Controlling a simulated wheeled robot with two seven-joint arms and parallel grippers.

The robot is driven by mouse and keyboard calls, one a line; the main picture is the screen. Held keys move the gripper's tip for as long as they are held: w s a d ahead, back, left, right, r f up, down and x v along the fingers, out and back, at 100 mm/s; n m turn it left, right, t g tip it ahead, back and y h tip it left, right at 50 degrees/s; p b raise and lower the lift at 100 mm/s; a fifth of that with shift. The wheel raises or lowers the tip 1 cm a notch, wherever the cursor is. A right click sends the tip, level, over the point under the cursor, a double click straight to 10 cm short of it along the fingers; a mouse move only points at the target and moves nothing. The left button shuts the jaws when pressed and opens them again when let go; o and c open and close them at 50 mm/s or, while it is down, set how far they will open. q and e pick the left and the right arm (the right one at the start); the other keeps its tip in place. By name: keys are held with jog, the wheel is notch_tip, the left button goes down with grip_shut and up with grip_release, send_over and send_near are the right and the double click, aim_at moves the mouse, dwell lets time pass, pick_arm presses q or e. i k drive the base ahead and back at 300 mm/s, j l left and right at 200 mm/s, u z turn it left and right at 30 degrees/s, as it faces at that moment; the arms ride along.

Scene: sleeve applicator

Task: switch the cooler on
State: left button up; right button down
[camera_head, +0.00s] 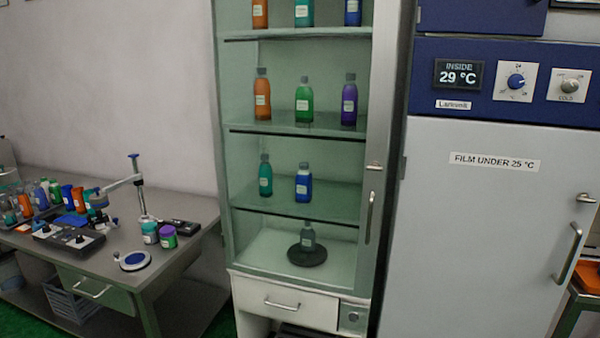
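The cooler (478,210) is a tall grey-white cabinet at the right with a dark blue control panel (430,102) across its top. Its closed door carries the label "FILM UNDER 25 °C" and handles at its right side. A display (459,75) on the panel reads "INSIDE 29 °C". A blue dial (516,81) on a white scale plate sits right of the display. Further right is a grey knob (569,86) on a white plate that seems to read "COLD". Neither of my grippers shows in the head view.
A glass-front cabinet (300,232) with several bottles on shelves stands left of the cooler. A grey workbench (190,246) at the left holds bottles, jars and a small arm stand. An orange tray (587,273) sits on a stand at the right edge.

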aim_at(569, 85)
jog(key=z, duration=1.3)
